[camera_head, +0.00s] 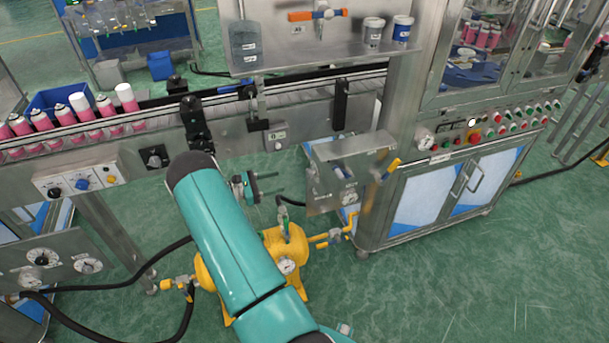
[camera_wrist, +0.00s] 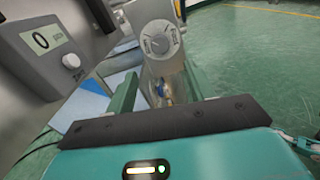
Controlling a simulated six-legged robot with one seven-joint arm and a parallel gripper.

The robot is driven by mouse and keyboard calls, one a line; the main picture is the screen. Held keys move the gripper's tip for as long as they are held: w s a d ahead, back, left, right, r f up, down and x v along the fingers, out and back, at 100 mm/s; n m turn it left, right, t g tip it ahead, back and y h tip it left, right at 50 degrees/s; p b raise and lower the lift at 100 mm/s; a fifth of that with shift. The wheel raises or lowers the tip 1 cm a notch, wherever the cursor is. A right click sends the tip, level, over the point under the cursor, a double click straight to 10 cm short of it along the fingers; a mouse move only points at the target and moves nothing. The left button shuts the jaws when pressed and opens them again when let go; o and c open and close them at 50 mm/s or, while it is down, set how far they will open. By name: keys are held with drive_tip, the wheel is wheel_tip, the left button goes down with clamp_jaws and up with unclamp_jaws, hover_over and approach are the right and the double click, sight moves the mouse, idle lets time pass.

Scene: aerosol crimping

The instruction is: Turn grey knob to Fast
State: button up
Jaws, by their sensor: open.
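The grey knob (camera_wrist: 158,39) is a round dial on a grey metal box, ahead of my gripper in the wrist view. Dark lettering on its plate is too small to read surely, so its setting cannot be told. In the head view my gripper (camera_head: 259,188) is left of the box, partly hidden by my arm.
A counter box (camera_wrist: 50,47) reading 0 with a round button is close at upper left in the wrist view. A yellow-handled lever (camera_head: 392,168) is at the box's right. A yellow tank (camera_head: 286,262) with gauge and pipes stands below. Green floor is open at lower right.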

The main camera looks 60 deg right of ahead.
sight(309, 173)
drive_tip(key=x, duration=1.1)
drive_tip(key=c, duration=1)
